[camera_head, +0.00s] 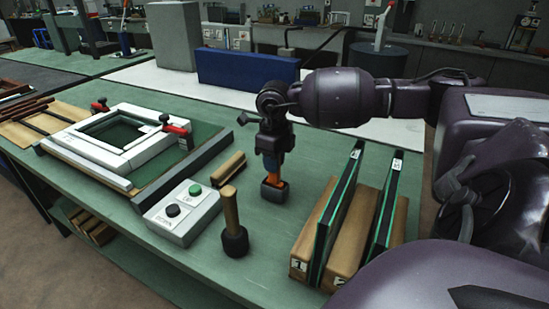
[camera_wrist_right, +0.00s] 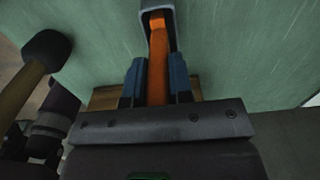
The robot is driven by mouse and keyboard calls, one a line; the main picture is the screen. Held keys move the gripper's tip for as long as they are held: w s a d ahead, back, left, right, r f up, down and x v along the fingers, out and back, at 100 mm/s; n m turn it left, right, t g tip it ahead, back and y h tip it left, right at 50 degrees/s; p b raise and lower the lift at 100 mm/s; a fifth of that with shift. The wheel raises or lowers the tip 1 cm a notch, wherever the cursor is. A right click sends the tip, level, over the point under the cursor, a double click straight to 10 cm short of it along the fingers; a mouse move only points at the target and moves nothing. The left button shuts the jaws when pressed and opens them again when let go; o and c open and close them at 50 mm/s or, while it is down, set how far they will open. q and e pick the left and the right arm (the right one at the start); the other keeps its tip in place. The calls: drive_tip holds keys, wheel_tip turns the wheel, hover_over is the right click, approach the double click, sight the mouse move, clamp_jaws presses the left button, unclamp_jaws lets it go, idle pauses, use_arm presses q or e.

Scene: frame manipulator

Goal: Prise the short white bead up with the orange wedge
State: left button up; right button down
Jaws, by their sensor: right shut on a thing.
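My right gripper (camera_head: 271,166) points down over the green bench and is shut on the orange wedge (camera_head: 272,179). The wedge's lower end is inside a small dark holder (camera_head: 275,192). In the right wrist view the orange wedge (camera_wrist_right: 158,48) runs between the blue fingers into the grey holder (camera_wrist_right: 145,5). A white frame (camera_head: 87,152) with a dark pane in its opening lies on the green panel at the left. I cannot tell its short bead apart from the rest of the frame. My left gripper is not in view.
Red-handled clamps (camera_head: 174,129) sit at the frame's corners. A control box (camera_head: 178,212), a mallet (camera_head: 232,225) and a wooden block (camera_head: 228,168) stand between frame and gripper. A wooden rack (camera_head: 350,240) holds glass panes at the right. A blue box (camera_head: 245,72) stands behind.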

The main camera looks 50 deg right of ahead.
drive_tip(key=shift+d+r+p, duration=0.1)
drive_tip(key=shift+r+p, duration=1.05)
drive_tip(key=shift+r, duration=2)
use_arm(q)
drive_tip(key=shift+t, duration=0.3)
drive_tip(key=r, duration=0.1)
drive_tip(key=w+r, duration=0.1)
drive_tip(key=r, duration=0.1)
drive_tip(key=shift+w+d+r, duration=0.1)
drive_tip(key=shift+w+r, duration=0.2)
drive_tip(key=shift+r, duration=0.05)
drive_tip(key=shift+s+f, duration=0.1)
